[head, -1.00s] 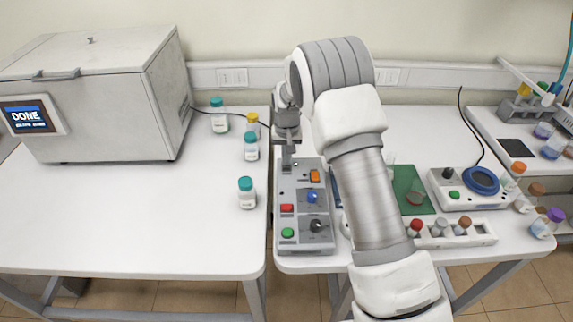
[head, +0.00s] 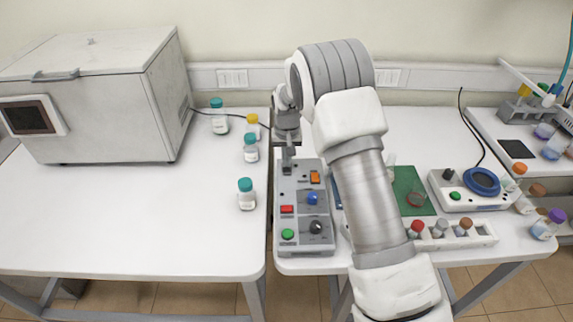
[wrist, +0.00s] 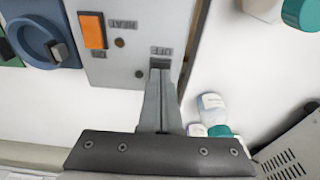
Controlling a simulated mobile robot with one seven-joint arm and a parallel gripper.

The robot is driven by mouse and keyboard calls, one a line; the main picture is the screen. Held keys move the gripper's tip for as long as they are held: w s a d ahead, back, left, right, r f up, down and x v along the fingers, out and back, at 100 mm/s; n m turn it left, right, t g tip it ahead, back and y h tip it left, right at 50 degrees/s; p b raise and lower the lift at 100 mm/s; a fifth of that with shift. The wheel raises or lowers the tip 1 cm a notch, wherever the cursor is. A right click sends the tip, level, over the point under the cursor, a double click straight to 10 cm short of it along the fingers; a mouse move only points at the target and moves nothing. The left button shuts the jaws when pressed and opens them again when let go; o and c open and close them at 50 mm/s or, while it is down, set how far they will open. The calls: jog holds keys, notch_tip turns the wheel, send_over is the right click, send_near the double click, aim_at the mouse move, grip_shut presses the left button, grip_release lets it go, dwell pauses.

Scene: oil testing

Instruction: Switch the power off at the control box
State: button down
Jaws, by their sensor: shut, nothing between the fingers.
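The grey control box (head: 303,243) stands on the middle table, left of my arm. It carries an orange switch (head: 315,177), a blue knob, a black knob, a red button and a green button. My gripper (head: 287,172) points down at the box's far left corner, its closed fingertips at the panel. In the wrist view the fingertips (wrist: 160,66) are beside the OFF label (wrist: 161,51) and cover what is under them; the switch there is hidden. The orange switch (wrist: 93,30) labelled HEAT is apart from the fingers. Nothing shows between them.
A white chest unit (head: 100,100) with a dark screen (head: 29,117) stands on the left table. Several capped bottles, one of them teal-capped (head: 246,194), stand near that table's right edge. A vial rack (head: 481,235) and a blue-topped device (head: 482,182) are right of my arm.

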notch_tip(320, 180, up, 6)
jog(key=p, duration=0.2)
jog(key=shift+r+p, duration=0.15)
jog(key=shift+p, duration=0.2)
dwell(0.4)
notch_tip(320, 180, up, 13)
send_over(287, 169)
jog(key=s+d, duration=0.4)
jog(key=s, duration=0.2)
jog(key=s+d+r+t, duration=0.2)
jog(key=s+d+r, duration=0.2)
jog(key=s+r, duration=0.45)
jog(key=s+d+t, duration=0.1)
jog(key=s+d, duration=0.1)
jog(key=s, duration=0.9)
jog(key=s+d+r+b, duration=0.1)
jog(key=s+d, duration=0.1)
jog(key=s, duration=0.9)
jog(key=shift+s+r+t, duration=0.2)
jog(key=shift+r+t, duration=0.05)
jog(key=shift+t, duration=0.15)
